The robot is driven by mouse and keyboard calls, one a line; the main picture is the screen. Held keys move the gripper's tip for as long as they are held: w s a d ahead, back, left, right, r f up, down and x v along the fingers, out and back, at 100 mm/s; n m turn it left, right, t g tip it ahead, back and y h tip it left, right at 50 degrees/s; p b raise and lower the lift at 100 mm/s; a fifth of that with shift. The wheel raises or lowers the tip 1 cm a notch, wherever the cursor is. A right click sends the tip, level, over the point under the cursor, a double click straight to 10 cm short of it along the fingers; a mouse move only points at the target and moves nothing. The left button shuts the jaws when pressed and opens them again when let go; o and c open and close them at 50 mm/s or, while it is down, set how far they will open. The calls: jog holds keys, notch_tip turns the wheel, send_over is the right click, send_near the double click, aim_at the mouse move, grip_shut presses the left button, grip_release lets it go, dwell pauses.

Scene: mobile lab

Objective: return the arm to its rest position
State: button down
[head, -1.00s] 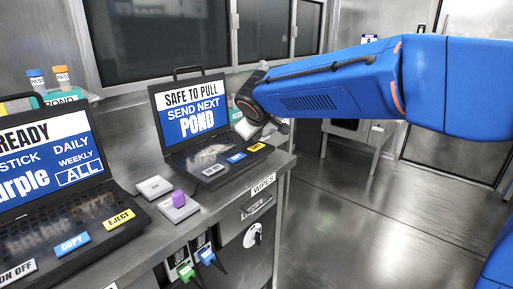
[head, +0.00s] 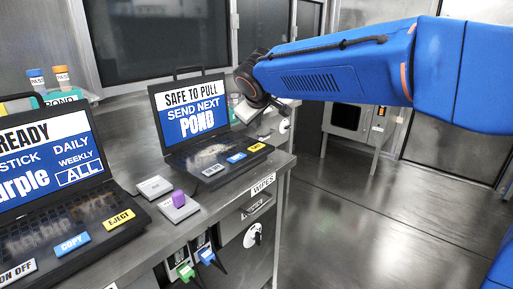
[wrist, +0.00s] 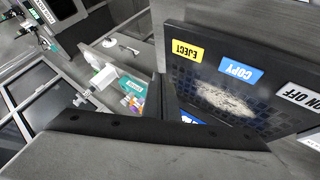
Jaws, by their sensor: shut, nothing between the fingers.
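My blue arm (head: 345,70) reaches in from the right side of the head view. It ends in a dark wrist beside the upper right edge of the right laptop (head: 203,112). My gripper (head: 268,110) hangs below that wrist, above the bench and partly dark against it. In the wrist view my gripper (wrist: 160,95) is shut with nothing in it. A laptop keyboard (wrist: 222,98) with EJECT and COPY labels lies to the right of the fingers there.
The left laptop (head: 52,160) reads READY. A teal POND rack (head: 58,98) stands at the back left. The bench edge (head: 225,205) carries a WIPES label. Open floor (head: 350,220) lies to the right.

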jog(key=s+d+f+m+g+h, duration=0.1)
jog(key=s+d+f+m, duration=0.15)
jog(key=s+d, duration=0.65)
jog(key=s+d+f+m+g, duration=0.1)
jog(key=s+d+f+m, duration=0.15)
jog(key=s+d, duration=0.7)
jog(key=s+d+f+m+g, duration=0.1)
jog(key=s+d+f+m, duration=0.1)
jog(key=s+d+f, duration=0.5)
jog(key=s+d+f+m+g, duration=0.1)
jog(key=s+d+f+m, duration=0.1)
jog(key=s+d+f, duration=0.5)
jog(key=s, duration=0.6)
jog(key=shift+m, duration=0.4)
